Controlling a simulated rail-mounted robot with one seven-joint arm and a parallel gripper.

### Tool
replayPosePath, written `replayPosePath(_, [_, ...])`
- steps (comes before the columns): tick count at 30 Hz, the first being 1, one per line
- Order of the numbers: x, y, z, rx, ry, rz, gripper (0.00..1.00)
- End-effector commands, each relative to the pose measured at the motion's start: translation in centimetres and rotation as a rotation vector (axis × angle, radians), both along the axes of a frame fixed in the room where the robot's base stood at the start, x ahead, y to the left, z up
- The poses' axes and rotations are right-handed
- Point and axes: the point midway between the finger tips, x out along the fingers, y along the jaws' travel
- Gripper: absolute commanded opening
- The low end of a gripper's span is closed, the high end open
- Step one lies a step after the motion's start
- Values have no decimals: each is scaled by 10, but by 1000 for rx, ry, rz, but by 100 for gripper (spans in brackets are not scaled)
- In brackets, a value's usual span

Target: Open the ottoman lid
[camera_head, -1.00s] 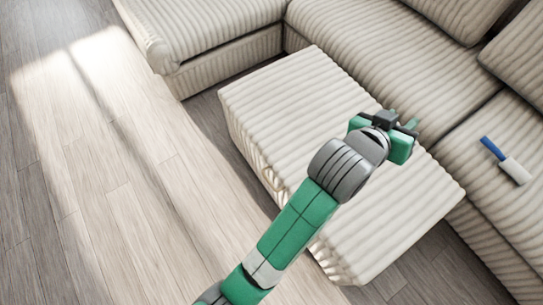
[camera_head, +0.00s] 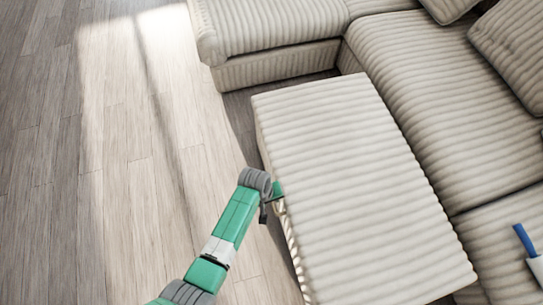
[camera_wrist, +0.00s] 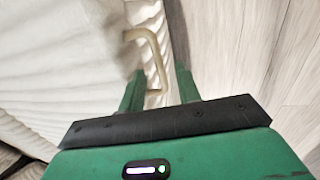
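The ottoman (camera_head: 350,180) is a cream ribbed block in the middle of the head view, and its top looks flat and closed. My gripper (camera_head: 279,190) is at the ottoman's left side in the head view, partly hidden. In the wrist view my gripper (camera_wrist: 159,70) is open, and the handle's near end lies between its two green fingers. I cannot tell whether either finger touches the handle.
A cream ribbed sofa (camera_head: 440,90) wraps behind and to the right of the ottoman, with cushions (camera_head: 510,45) at its back. A blue and white object (camera_head: 525,240) lies on the sofa seat at right. The wooden floor (camera_head: 110,180) at left is clear.

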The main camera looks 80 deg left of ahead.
Motion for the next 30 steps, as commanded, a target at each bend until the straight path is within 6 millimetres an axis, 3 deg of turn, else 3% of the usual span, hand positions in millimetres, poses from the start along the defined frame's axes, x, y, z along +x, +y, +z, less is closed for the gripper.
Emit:
replayPosePath(1, [1, 0, -14, 0, 0, 0, 33])
replayPosePath(4, [4, 1, -22, 1, -1, 0, 33])
replayPosePath(14, [6, 1, -25, 2, -1, -1, 33])
replayPosePath(19, [6, 1, -25, 2, -1, -1, 2])
replayPosePath(26, [6, 1, -24, 2, 0, -2, 0])
replayPosePath(30, [9, -1, -10, 3, 14, -8, 0])
